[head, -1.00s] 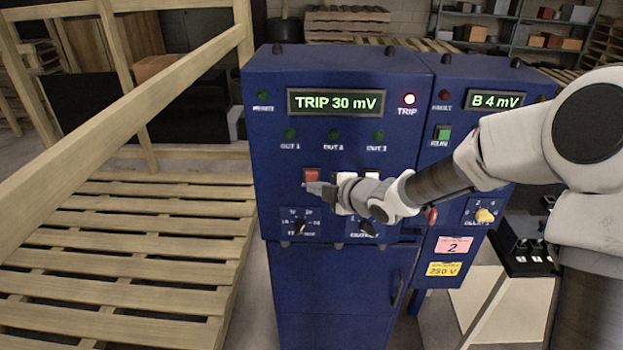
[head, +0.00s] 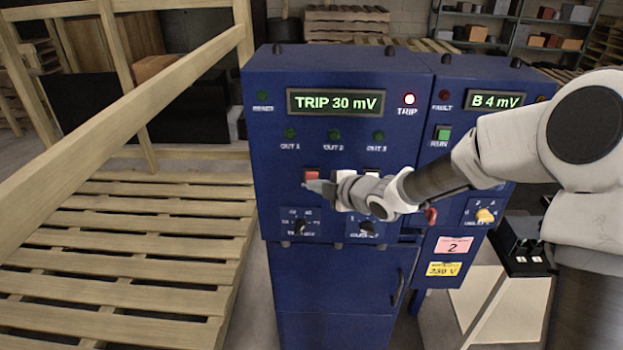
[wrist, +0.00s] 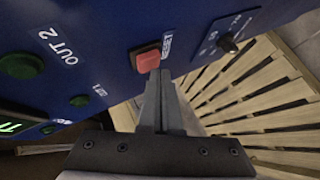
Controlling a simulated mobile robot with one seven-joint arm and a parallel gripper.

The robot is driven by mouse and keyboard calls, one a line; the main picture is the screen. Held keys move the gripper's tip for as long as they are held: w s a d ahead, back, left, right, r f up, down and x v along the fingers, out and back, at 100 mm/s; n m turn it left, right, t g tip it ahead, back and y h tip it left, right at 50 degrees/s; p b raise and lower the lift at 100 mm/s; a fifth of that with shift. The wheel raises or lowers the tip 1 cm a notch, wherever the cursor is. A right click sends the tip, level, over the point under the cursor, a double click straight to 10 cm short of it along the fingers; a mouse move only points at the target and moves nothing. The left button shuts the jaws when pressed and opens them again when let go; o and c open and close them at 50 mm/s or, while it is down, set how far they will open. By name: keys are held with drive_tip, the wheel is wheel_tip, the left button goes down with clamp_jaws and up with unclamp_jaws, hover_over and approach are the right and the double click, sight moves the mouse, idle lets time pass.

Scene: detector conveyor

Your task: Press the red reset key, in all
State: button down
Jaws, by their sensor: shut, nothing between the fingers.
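The red reset key (head: 312,176) is on the front of the blue cabinet (head: 340,265), below the OUT 1 lamp. In the wrist view the red key (wrist: 148,61) stands just beyond my fingertips. My gripper (head: 308,184) is shut and empty, its tips at the lower edge of the key. In the wrist view the gripper tips (wrist: 159,75) overlap the key's near side; I cannot tell whether they touch.
Two selector knobs (head: 299,227) sit below the keys. A wooden rail (head: 120,120) and pallets (head: 130,250) fill the left.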

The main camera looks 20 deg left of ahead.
drive_tip(key=shift+w+a, duration=0.1)
drive_tip(key=shift+w, duration=0.4)
idle(0.7)
drive_tip(key=shift+s, duration=0.1)
drive_tip(key=shift+s+d+b, duration=0.2)
drive_tip(key=shift+s+b, duration=0.15)
drive_tip(key=shift+s, duration=0.45)
drive_tip(key=s+b, duration=0.1)
drive_tip(key=s, duration=0.1)
drive_tip(key=s+d+b, duration=0.1)
drive_tip(key=s, duration=0.2)
drive_tip(key=shift+d, duration=0.1)
drive_tip(key=shift+w+d, duration=0.1)
idle(0.6)
